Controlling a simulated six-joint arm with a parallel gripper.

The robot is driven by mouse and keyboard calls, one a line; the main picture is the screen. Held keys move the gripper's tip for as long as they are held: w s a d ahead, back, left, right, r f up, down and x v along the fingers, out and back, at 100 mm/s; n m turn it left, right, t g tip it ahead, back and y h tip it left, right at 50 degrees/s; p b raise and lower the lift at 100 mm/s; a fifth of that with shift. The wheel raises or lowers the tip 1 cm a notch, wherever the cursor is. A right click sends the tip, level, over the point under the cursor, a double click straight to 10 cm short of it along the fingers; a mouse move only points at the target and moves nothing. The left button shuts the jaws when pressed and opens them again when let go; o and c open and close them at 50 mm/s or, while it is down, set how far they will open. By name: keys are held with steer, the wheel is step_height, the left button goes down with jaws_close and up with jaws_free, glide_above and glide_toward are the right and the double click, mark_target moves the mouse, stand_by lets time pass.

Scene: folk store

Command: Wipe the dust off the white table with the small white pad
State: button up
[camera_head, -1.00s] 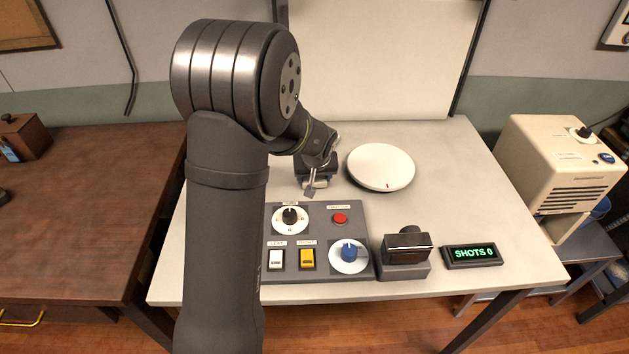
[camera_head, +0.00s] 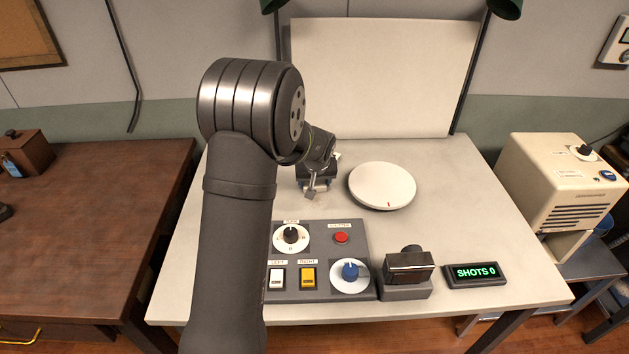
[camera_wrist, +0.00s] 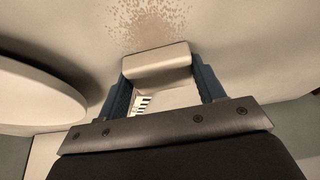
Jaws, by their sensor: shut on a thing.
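The small white pad (camera_wrist: 157,63) is between the two blue fingers of my gripper (camera_wrist: 160,82) in the wrist view. My gripper is shut on it. A patch of brown dust specks (camera_wrist: 150,22) lies on the pale surface just beyond the pad. I cannot tell whether the pad touches that surface. In the head view my gripper (camera_head: 316,190) is over the white table (camera_head: 470,215), left of the round white disc and behind the control panel. The pad and dust are not clear there, and my arm hides part of the table's left side.
The round white disc (camera_head: 382,187) stands close to my gripper's right. In front are the control panel (camera_head: 318,260), a camera-like block (camera_head: 408,268) and a "SHOTS 0" display (camera_head: 475,273). A white backdrop (camera_head: 385,80) rises behind. The table's right side is clear.

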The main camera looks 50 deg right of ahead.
mark_target(315, 209)
steer(key=shift+s+a, duration=3.3)
steer(key=shift+a, duration=0.05)
steer(key=shift+w+d+f, duration=0.1)
steer(key=shift+w+d, duration=0.05)
steer(key=shift+w, duration=0.1)
steer(key=shift+w+d+r, duration=0.25)
steer(key=shift+w+d, duration=0.85)
steer(key=shift+d, duration=0.05)
steer(key=shift+w+d+f, duration=0.1)
steer(key=shift+w+d, duration=2.3)
steer(key=shift+s+a+f, duration=0.15)
steer(key=shift+s+a, duration=0.15)
steer(key=shift+a, duration=0.05)
steer(key=shift+s+a, duration=3.4)
steer(key=shift+s, duration=0.05)
step_height(315, 209, up, 8)
steer(key=shift+w, duration=0.1)
